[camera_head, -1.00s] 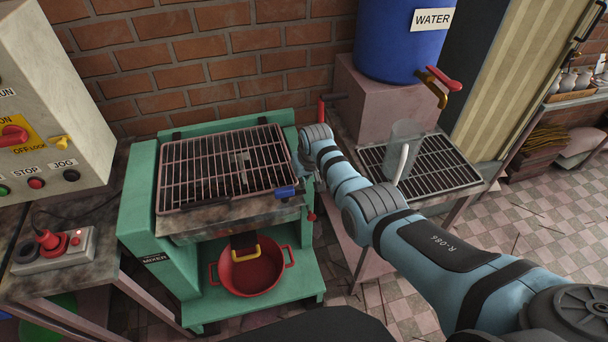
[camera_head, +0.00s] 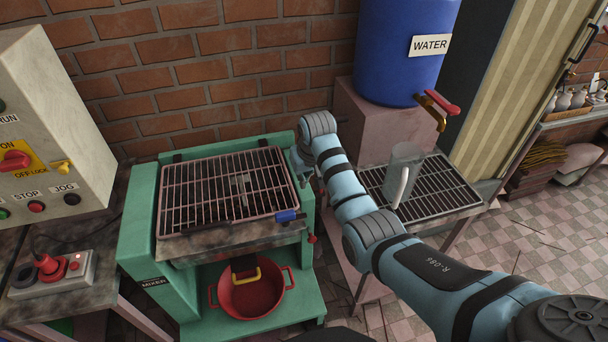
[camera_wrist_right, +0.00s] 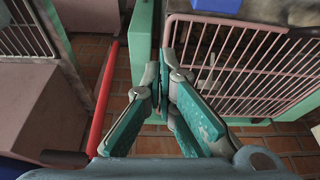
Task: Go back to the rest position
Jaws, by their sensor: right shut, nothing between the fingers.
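My right arm reaches in from the lower right of the head view. Its gripper (camera_head: 302,165) is mostly hidden behind the wrist, near the right side of the green mixer (camera_head: 137,232). In the right wrist view the gripper (camera_wrist_right: 165,78) is shut and empty, its teal fingers together above the gap beside the mixer's green frame (camera_wrist_right: 142,38). The pink grate (camera_wrist_right: 262,68) of the mixer lies to the right of the fingers. A red handle (camera_wrist_right: 104,98) stands to their left, apart from them. My left gripper is in neither view.
A clear mug (camera_head: 405,170) stands on a drain grate (camera_head: 440,190) close to my right forearm. A blue water barrel (camera_head: 395,45) with a tap stands behind. A red pot (camera_head: 250,297) sits under the mixer. A control box (camera_head: 60,110) stands at left.

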